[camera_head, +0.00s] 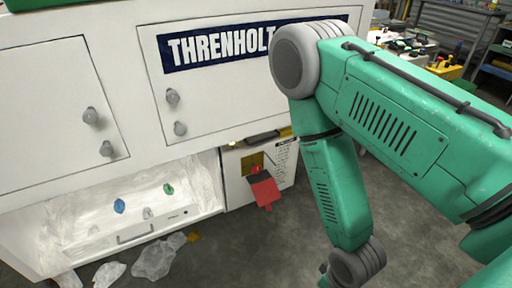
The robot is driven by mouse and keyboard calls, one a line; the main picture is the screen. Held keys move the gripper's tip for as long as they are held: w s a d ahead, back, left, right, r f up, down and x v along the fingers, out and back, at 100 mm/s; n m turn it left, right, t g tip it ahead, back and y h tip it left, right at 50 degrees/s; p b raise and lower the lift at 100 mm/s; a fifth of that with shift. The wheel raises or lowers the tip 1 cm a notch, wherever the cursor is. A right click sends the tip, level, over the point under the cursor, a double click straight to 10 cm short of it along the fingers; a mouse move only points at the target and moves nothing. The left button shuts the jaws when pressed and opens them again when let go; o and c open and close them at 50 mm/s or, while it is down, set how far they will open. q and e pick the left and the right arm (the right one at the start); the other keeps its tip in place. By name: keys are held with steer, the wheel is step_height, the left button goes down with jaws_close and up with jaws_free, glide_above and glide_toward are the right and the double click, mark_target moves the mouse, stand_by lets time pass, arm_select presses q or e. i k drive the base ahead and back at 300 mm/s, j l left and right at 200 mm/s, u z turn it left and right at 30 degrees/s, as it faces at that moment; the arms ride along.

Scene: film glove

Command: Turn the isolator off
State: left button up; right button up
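The isolator (251,163) is on a white panel in the lower middle of the head view. It shows a yellow plate with a small red part at its front. A red piece with a dark upper part (266,190) hangs or juts out just below and in front of it and hides some of it. I cannot tell the switch's position. My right arm, green with grey joints, comes in from the right and bends down to the right of the isolator. Its gripper is beyond the bottom edge of the view. My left arm and gripper do not show.
The white machine (130,165) has closed doors with grey knobs. An open bay (75,210) lined with clear film holds small blue and green items. Crumpled film (153,261) lies on the grey floor (235,260). A cluttered bench (440,65) stands at the back right.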

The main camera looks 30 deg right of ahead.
mark_target(256, 169)
steer(key=i+l, duration=0.15)
steer(key=l, duration=0.3)
steer(key=i+l+z, duration=0.15)
steer(key=l, duration=0.25)
steer(key=i+l, duration=0.15)
steer(key=l, duration=0.3)
steer(key=i+l+z, duration=0.1)
steer(key=l, duration=0.3)
steer(key=i+l, duration=0.25)
steer(key=l, duration=0.15)
steer(key=i+l+z, duration=0.15)
steer(key=l, duration=0.25)
steer(key=i+l, duration=0.25)
steer(key=k+l+z, duration=0.05)
steer(key=l, duration=0.1)
